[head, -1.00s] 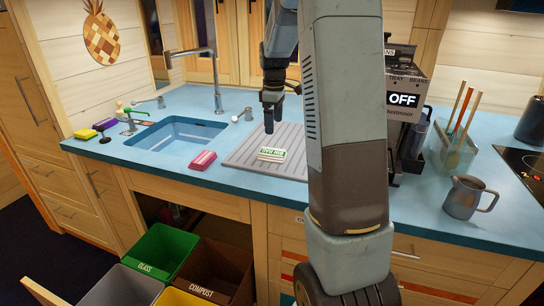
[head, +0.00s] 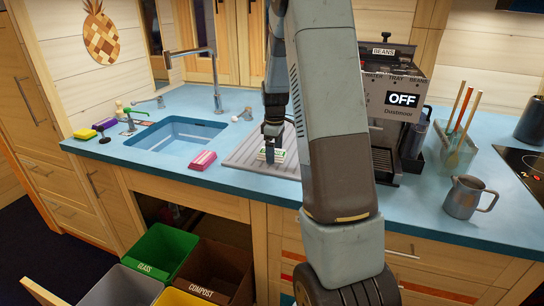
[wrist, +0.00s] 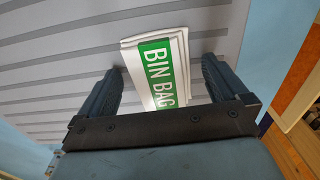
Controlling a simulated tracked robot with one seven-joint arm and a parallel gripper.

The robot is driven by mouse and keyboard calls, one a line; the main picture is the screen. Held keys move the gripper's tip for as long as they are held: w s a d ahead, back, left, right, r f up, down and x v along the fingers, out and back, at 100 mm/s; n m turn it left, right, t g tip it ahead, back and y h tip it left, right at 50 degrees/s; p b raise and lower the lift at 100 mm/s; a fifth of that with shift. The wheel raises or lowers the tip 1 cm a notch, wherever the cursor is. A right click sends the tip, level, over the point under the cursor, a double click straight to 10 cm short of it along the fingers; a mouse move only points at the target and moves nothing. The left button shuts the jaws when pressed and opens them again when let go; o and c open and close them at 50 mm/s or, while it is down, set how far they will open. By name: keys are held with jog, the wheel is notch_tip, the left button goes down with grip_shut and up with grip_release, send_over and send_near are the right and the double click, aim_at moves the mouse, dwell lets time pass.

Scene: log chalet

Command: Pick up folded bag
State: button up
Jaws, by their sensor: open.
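The folded bag (wrist: 150,50) is white with a green "BIN BAG" label and lies on the grey ribbed drainboard (head: 240,158) right of the sink. In the head view the bag (head: 277,156) is partly hidden by my gripper (head: 270,150), which is lowered onto it. In the wrist view my gripper (wrist: 165,85) is open, with one finger on each side of the bag. A small gap shows between each finger and the bag, so it is not clamped.
A pink packet (head: 203,160) lies on the blue counter left of the drainboard. The sink (head: 175,134) with its tall tap (head: 215,80) is further left. The coffee machine (head: 392,105) stands to the right, beyond my arm. Open bins (head: 165,250) stand below the counter.

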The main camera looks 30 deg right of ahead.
jog(key=shift+f, duration=0.1)
jog(key=c, duration=1)
jog(key=shift+c, duration=0.2)
